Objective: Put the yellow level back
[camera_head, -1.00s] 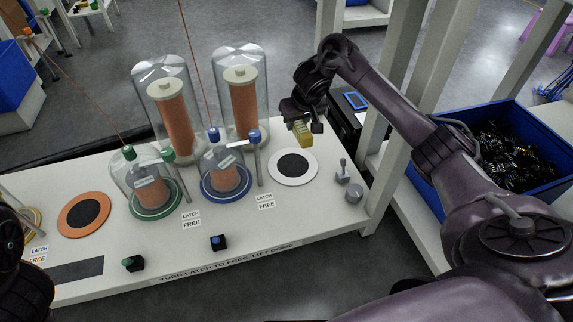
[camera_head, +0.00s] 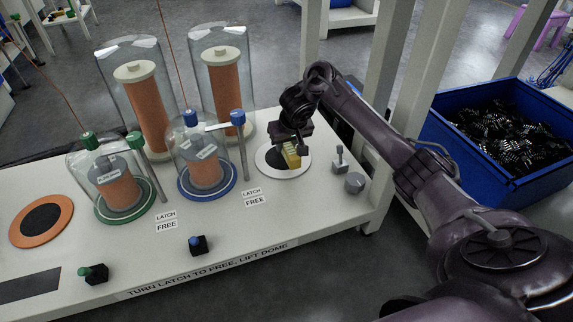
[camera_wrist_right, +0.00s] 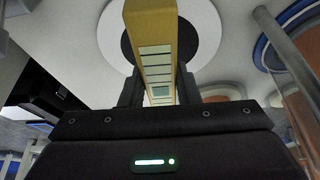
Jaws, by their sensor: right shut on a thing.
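The yellow level (camera_head: 291,155) is a yellow block with a row of pale windows along one face, seen close in the right wrist view (camera_wrist_right: 154,35). My right gripper (camera_head: 291,144) is shut on it, with one dark finger on each side (camera_wrist_right: 158,88). The level hangs below the gripper, over the right part of the white round pad with a black centre (camera_head: 266,170). The pad also shows behind the level in the wrist view (camera_wrist_right: 205,40). I cannot tell whether the level touches the pad. My left gripper is not in view.
A blue-based glass dome (camera_head: 207,188) with a blue latch post (camera_head: 240,150) stands left of the pad. A green-based dome (camera_head: 124,207) is farther left. Small grey fittings (camera_head: 340,160) stand right of the pad. A blue bin (camera_head: 510,135) of dark parts is at right.

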